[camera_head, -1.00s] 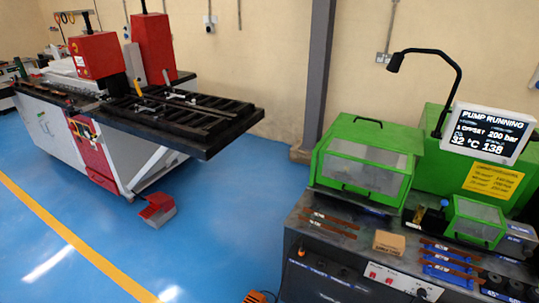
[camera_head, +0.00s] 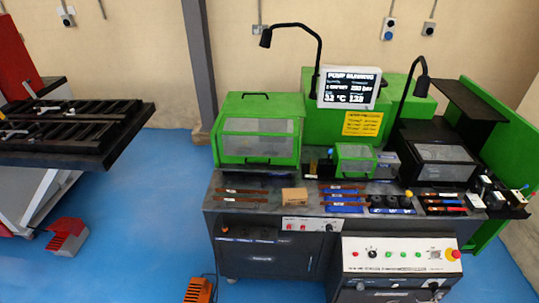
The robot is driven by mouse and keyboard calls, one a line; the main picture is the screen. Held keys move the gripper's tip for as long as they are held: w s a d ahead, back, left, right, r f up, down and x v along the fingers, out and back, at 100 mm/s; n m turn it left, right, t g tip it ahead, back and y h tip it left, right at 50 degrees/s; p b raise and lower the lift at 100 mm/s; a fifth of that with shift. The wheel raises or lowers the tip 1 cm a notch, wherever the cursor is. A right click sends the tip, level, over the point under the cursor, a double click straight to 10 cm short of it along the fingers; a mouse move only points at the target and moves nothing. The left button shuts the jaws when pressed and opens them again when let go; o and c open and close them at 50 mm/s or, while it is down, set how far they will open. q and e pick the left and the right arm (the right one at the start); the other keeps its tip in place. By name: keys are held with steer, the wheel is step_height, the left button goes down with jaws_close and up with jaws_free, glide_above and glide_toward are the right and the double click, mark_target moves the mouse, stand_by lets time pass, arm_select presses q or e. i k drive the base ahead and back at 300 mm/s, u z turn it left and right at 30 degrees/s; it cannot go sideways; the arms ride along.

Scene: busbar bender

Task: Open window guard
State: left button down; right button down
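A large green guard box (camera_head: 258,129) with a clear window and a dark handle at its lower front edge stands on the left of the dark workbench (camera_head: 225,201). A smaller green guard (camera_head: 355,160) with a clear window stands in the middle. A black guard (camera_head: 440,160) with a clear window stands on the right. All three look closed. Neither of my grippers shows in the head view.
A screen (camera_head: 348,88) reads "PUMP RUNNING". Copper bars (camera_head: 242,194) and a small cardboard box (camera_head: 294,195) lie on the bench. A control panel (camera_head: 400,255) juts out in front at the right. An orange pedal (camera_head: 199,290) is on the blue floor (camera_head: 140,230).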

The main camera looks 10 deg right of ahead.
mark_target(248, 160)
steer(key=k, duration=1.3)
steer(key=z, duration=0.8)
steer(key=i, duration=1.3)
steer(key=u, duration=0.55)
steer(key=i, duration=0.6)
steer(key=u, duration=0.5)
